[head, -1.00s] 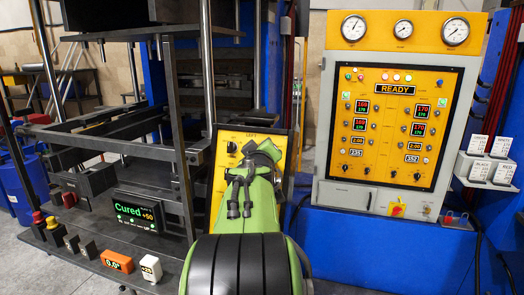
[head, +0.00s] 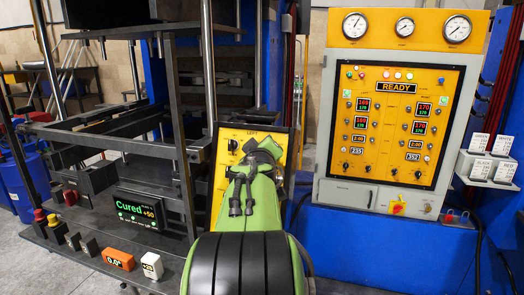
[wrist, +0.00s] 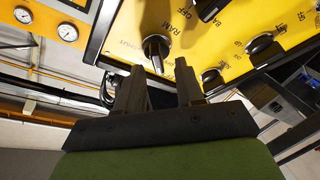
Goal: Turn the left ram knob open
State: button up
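The left panel is a yellow plate marked LEFT (head: 228,172), partly hidden behind my green arm in the head view. In the wrist view, the black ram knob (wrist: 156,46) sits on the yellow panel by the word RAM, with OFF printed nearby. My gripper (wrist: 160,65) is open, its two dark fingers apart and nothing held between them. The knob shows beyond and between the fingertips, close to them. I cannot tell whether either finger touches it. In the head view the fingertips are hard to make out.
Other black knobs (wrist: 262,44) and (wrist: 212,78) share the panel at right. A grey control cabinet (head: 320,190) reading READY stands right. The press frame (head: 175,110) stands left, with a Cured display (head: 138,210) below. Small blocks line the front ledge.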

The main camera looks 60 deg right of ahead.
jog(key=b+v, duration=0.1)
jog(key=v, duration=1.4)
jog(key=shift+s+a, duration=0.15)
jog(key=shift+a, duration=0.2)
